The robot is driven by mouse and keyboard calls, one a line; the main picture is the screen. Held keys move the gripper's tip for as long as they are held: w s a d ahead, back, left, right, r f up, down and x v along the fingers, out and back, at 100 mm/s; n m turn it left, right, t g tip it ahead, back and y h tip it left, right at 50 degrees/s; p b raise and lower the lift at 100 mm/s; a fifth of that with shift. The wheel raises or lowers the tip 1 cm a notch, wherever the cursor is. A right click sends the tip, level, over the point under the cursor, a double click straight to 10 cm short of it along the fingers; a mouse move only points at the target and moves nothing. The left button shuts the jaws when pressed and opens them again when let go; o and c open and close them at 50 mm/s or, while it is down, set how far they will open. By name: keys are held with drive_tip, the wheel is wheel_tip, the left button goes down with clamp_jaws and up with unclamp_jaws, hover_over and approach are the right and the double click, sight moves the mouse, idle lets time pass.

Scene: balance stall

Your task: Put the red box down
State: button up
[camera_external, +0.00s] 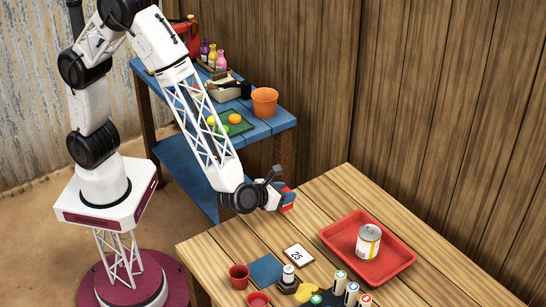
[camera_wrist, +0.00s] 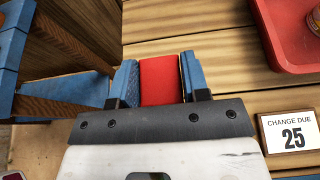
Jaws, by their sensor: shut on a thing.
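The red box (camera_wrist: 160,80) is held between the two blue finger pads of my gripper (camera_wrist: 158,82) in the wrist view. In the external view a small red part of the box (camera_external: 288,206) shows at the end of my gripper (camera_external: 279,195), above the left far edge of the wooden table (camera_external: 320,200). The gripper is shut on the box. Most of the box is hidden by the fingers in the external view. I cannot tell its exact height above the planks.
A red tray (camera_external: 335,237) with a can (camera_external: 368,242) stands on the table's right. A card reading 25 (camera_external: 298,256), a blue mat (camera_external: 265,270), red cups (camera_external: 239,277) and several small cylinders are nearer the front. A blue shelf (camera_external: 262,128) stands behind. Planks between gripper and tray are clear.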

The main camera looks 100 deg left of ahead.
drive_tip(key=shift+f, duration=0.15)
drive_tip(key=shift+f, duration=1.6)
drive_tip(key=shift+f, duration=0.1)
drive_tip(key=o, duration=0.9)
drive_tip(key=shift+o, duration=0.2)
drive_tip(key=v, duration=1.2)
